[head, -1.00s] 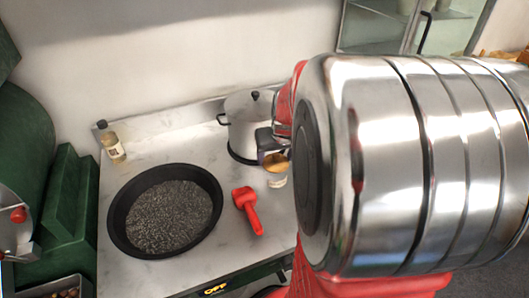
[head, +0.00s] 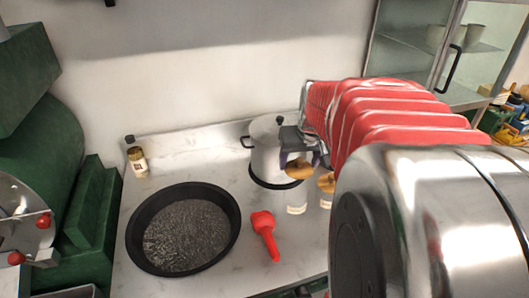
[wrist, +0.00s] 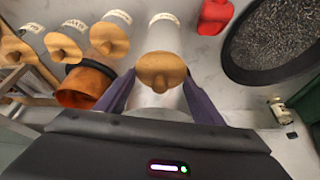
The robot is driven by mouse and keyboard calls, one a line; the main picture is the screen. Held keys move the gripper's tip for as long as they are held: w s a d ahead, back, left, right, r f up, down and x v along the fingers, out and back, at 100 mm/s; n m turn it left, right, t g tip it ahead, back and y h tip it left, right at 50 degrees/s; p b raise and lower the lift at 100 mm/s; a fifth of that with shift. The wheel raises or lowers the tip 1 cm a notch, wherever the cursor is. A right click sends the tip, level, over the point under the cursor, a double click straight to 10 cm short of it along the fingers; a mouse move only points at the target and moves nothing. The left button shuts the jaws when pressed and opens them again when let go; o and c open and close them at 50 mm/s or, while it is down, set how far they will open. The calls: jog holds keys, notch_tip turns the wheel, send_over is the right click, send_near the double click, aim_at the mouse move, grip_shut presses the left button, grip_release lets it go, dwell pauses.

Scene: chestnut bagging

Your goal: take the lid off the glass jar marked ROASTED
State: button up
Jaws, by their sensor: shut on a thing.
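My gripper (head: 302,158) is shut on a round wooden lid (head: 298,169), which also shows between my purple fingers in the wrist view (wrist: 160,71). A clear glass jar (head: 297,197) with a pale label stands on the counter beneath it, and it shows beyond the lid in the wrist view (wrist: 164,37). The lid is raised above the jar, with a visible gap between lid and label. The label's writing is too small to read. A neighbouring jar (head: 326,200) has its wooden lid on.
More lidded jars (wrist: 108,37) stand in a row beside it. A steel pot (head: 266,160) is close behind. A red scoop-like tool (head: 264,232) and a black pan of dark grains (head: 130,240) lie to the left. A small bottle (head: 138,160) stands at the back left.

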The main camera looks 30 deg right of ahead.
jog(key=shift+r, duration=1.15)
jog(key=shift+w+a+f, duration=0.15)
jog(key=shift+w+f, duration=0.05)
jog(key=shift+w, duration=0.05)
jog(key=w+a+f+n, duration=0.2)
jog(key=w+a+f, duration=0.3)
jog(key=a, duration=0.4)
jog(key=w+a+f+n+y, duration=0.1)
jog(key=w+a+f, duration=0.5)
jog(key=a, duration=0.2)
jog(key=w+a+f+n+y, duration=0.1)
jog(key=w+a+f+n, duration=0.1)
jog(key=w+a+f, duration=0.3)
jog(key=a+f, duration=0.1)
jog(key=a, duration=0.3)
jog(key=shift+w+a+f+n+t, duration=0.15)
jog(key=shift+w+a+n+t, duration=0.15)
jog(key=shift+a, duration=0.1)
